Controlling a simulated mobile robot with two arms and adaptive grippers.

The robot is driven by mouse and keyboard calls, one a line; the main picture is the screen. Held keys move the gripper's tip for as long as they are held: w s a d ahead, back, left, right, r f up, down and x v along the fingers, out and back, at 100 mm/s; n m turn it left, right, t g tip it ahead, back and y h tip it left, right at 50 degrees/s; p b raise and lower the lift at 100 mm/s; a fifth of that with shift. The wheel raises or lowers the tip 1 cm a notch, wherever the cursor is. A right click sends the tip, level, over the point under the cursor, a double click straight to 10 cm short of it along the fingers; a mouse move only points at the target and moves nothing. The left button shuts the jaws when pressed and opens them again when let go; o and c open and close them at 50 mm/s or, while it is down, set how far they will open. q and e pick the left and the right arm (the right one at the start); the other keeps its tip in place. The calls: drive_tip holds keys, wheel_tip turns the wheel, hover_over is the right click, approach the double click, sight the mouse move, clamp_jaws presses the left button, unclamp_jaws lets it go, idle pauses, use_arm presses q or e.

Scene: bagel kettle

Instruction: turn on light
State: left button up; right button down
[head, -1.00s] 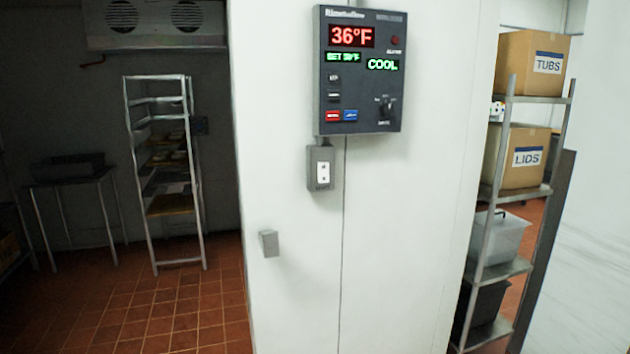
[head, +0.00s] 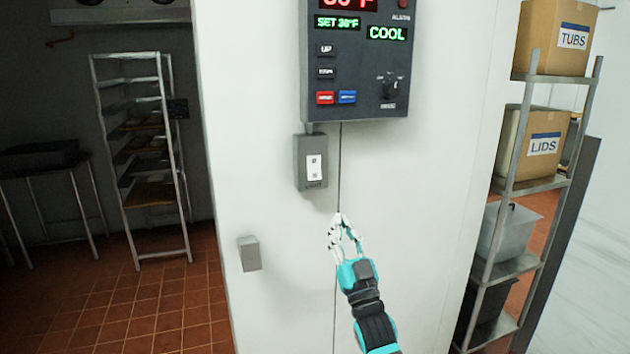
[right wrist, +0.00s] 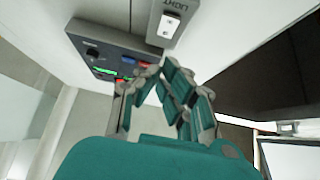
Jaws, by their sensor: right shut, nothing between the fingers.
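The light switch (head: 314,167) is a white rocker in a grey box on the white wall, just under the dark control panel (head: 357,62). In the right wrist view the switch (right wrist: 171,24) shows at the top, with the word LIGHT on its box. My right gripper (head: 339,218) is shut and empty. In the head view it appears below and slightly right of the switch box, apart from it. In the right wrist view its fingers (right wrist: 160,68) come together below the switch. My left gripper is not in view.
A grey block (head: 249,253) sticks out of the wall at lower left. The dim room at left holds a metal rack (head: 184,200) and a table (head: 62,170). A shelf unit (head: 533,184) with boxes marked TUBS (head: 548,35) and LIDS (head: 537,143) stands at right.

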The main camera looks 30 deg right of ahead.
drive_tip(key=shift+s+a+r, duration=0.1)
drive_tip(key=shift+s, duration=0.05)
drive_tip(key=p, duration=0.3)
approach(316, 166)
wheel_tip(316, 166, up, 4)
drive_tip(key=shift+w+d+f, duration=0.15)
drive_tip(key=shift+w, duration=0.5)
drive_tip(key=shift+w+d+f, duration=0.15)
drive_tip(key=shift+w+d, duration=0.05)
drive_tip(key=shift+w, duration=0.45)
drive_tip(key=shift+w+d+f, duration=0.15)
drive_tip(key=shift+w, duration=0.5)
